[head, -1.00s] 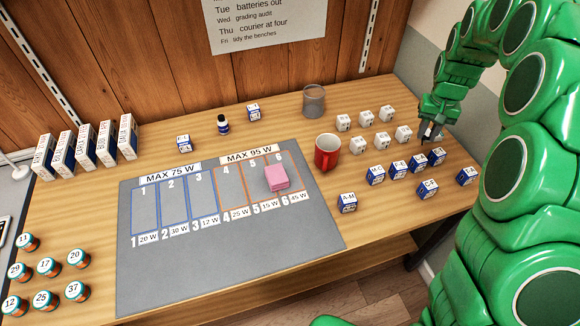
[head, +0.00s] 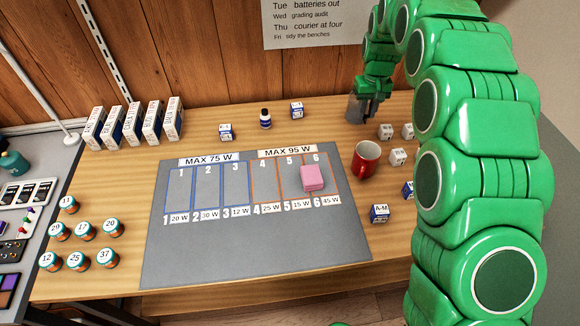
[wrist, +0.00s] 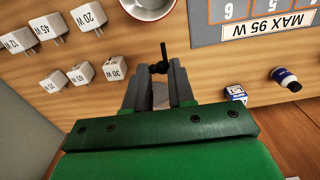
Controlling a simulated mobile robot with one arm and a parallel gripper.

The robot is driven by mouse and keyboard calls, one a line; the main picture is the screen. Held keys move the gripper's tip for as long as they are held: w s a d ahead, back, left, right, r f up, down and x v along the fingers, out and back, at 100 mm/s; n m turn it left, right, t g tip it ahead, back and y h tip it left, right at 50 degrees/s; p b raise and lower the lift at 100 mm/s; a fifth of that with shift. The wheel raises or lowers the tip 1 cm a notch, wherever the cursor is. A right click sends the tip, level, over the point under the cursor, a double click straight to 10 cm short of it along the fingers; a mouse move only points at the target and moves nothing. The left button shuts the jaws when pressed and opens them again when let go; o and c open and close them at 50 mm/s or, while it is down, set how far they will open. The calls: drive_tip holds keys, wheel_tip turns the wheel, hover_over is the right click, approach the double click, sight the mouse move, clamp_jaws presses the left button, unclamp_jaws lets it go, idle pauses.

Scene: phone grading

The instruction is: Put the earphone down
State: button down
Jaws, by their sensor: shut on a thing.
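In the wrist view my gripper (wrist: 159,76) is shut on a small black earphone (wrist: 163,56), which sticks out past the fingertips. In the head view the earphone is too small to make out.
A red mug (head: 364,160) stands nearby in front. White chargers (head: 397,157) are to the right, partly hidden by my arm. A pink block (head: 312,178) lies on the grey mat (head: 200,255).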

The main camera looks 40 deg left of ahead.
drive_tip(key=s+a, duration=0.1)
drive_tip(key=a, duration=0.1)
approach(349, 150)
drive_tip(key=shift+f, duration=3.25)
drive_tip(key=shift+f, duration=0.15)
drive_tip(key=c, duration=1)
unclamp_jaws()
drive_tip(key=shift+o, duration=0.2)
wheel_tip(349, 150, up, 12)
drive_tip(key=shift+r, duration=0.2)
